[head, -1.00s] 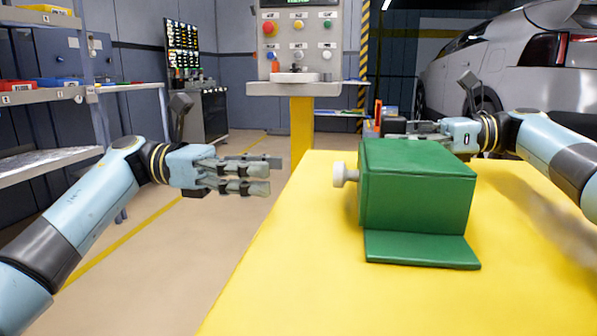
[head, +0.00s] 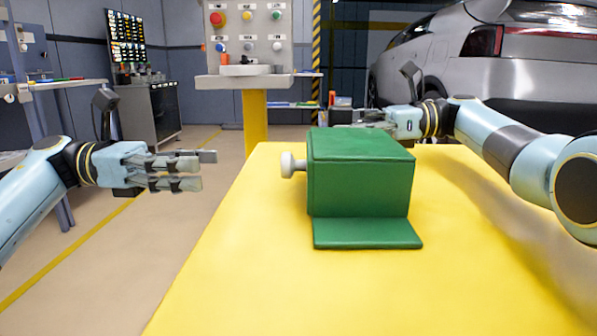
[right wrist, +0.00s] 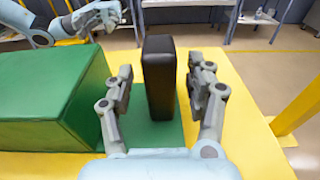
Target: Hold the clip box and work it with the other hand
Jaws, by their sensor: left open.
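The green clip box (head: 362,180) stands on the yellow table, with a flat green flange (head: 368,234) at its front and a white knob (head: 290,165) on its left side. My left gripper (head: 205,169) is open and empty, left of the knob and apart from it, beyond the table's edge. My right gripper (head: 352,119) is behind the box, its fingertips partly hidden. In the right wrist view my right gripper (right wrist: 160,90) is open, with its fingers either side of an upright black block (right wrist: 159,75). Narrow gaps show on both sides. The block stands over a green plate beside the box (right wrist: 50,105).
The yellow table (head: 260,280) is clear in front of the box. A control panel (head: 247,35) on a yellow post stands behind, a shelf (head: 65,84) and dark cabinet (head: 150,112) are at the left, and a silver car (head: 440,55) is at the back right.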

